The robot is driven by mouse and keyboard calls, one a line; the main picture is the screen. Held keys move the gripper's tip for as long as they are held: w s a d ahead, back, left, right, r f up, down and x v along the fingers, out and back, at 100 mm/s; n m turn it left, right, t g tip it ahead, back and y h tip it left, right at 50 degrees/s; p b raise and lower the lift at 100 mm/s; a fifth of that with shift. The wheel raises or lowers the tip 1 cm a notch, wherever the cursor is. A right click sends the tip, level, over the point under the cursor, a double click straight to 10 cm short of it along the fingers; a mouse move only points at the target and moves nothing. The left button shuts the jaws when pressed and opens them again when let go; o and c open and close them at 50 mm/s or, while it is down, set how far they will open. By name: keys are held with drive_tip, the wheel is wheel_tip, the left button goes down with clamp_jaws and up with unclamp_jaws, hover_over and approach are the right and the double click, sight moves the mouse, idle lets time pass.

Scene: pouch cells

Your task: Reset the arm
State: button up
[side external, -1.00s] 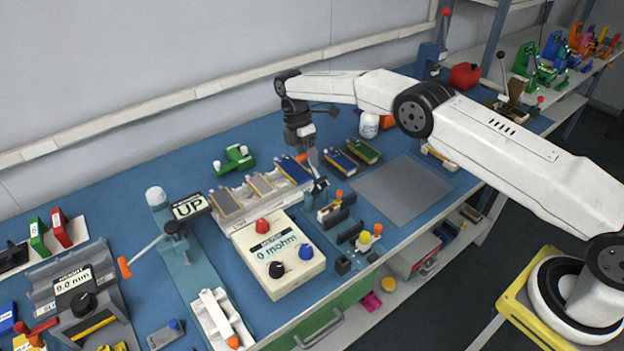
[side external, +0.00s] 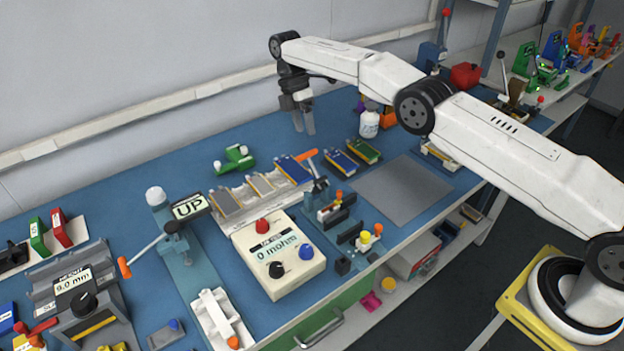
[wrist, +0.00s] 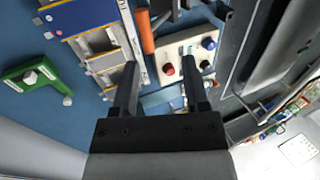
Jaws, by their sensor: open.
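My gripper (side external: 304,123) hangs above the blue bench, behind the tray of pouch cells, pointing down. It is open, and nothing shows between its fingers. In the wrist view my gripper (wrist: 158,82) has its two dark fingers apart, with the bench below them. My arm reaches in from the right, raised clear of the bench.
Below stand a cell tray (side external: 231,220), a 0 mohm meter (side external: 279,258), an orange-handled clamp (side external: 318,188) and a green fixture (side external: 234,158). Blue and green cells (side external: 352,156) lie beside a bare grey mat (side external: 402,190). A white bottle (side external: 369,124) stands behind them.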

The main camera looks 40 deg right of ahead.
drive_tip(key=shift+r, duration=0.6)
drive_tip(key=s+d+m+t, duration=0.3)
drive_tip(key=s+m, duration=0.6)
drive_tip(key=s, duration=0.6)
drive_tip(key=s+d+f+m+t, duration=0.1)
drive_tip(key=s+d+m+t, duration=0.2)
drive_tip(key=s+m, duration=0.6)
drive_tip(key=s, duration=0.7)
drive_tip(key=shift+s+t, duration=0.25)
drive_tip(key=shift+t, duration=0.05)
